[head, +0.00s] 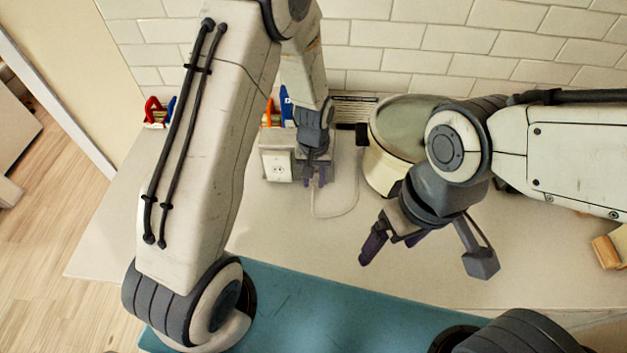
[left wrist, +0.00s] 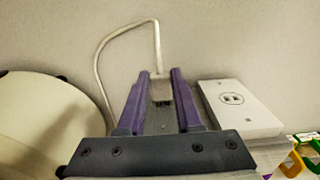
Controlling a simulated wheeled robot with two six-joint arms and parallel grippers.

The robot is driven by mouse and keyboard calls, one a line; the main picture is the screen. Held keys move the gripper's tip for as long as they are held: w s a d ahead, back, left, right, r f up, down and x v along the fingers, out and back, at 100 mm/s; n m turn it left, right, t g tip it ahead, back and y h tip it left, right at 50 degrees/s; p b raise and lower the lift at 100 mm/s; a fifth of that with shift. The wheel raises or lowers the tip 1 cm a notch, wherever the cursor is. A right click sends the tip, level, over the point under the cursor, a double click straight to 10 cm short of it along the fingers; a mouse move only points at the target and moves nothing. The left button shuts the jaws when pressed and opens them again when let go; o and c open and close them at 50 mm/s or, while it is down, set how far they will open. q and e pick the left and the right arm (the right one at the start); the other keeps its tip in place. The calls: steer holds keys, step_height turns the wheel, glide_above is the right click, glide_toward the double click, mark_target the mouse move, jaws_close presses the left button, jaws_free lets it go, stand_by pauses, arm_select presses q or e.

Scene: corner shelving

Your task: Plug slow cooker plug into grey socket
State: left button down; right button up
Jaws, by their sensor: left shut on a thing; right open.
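The slow cooker (head: 381,171) is a cream pot with a glassy lid at the back of the counter, partly behind my right arm. Its pale cord (head: 352,206) loops over the counter and also shows in the left wrist view (left wrist: 97,62). My left gripper (head: 318,180) is shut on the plug (left wrist: 160,88), which sits between its purple fingers. The grey socket (head: 264,167) is a box with a white outlet plate, just left of this gripper. In the left wrist view the plate (left wrist: 242,106) lies right of the fingers, apart from the plug. My right gripper (head: 392,246) is open and empty.
Red-and-blue items (head: 157,112) stand at the counter's back left. A wooden block (head: 608,251) lies at the right. A white tiled wall (head: 440,40) closes the back. The counter (head: 290,235) is clear in front of the socket.

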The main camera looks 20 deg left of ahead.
mark_target(314, 179)
arm_select(q)
steer(key=shift+w+a, duration=0.1)
steer(key=shift+w, duration=0.4)
steer(key=c, duration=0.5)
jaws_free()
step_height(314, 179, up, 10)
steer(key=b, duration=0.2)
steer(key=shift+r, duration=0.25)
steer(key=s+d+r+m+b, duration=0.1)
steer(key=s+d+m, duration=0.1)
steer(key=s, duration=0.6)
steer(key=s+d+r+m+b, duration=0.1)
steer(key=s+d+m+b, duration=0.1)
steer(key=s, duration=0.5)
steer(key=s+d+r+m+h+b, duration=0.1)
steer(key=s+d+m, duration=0.3)
steer(key=s, duration=0.4)
steer(key=shift+s+d+r+m, duration=0.25)
steer(key=shift+s+m, duration=0.1)
steer(key=shift+m, duration=0.55)
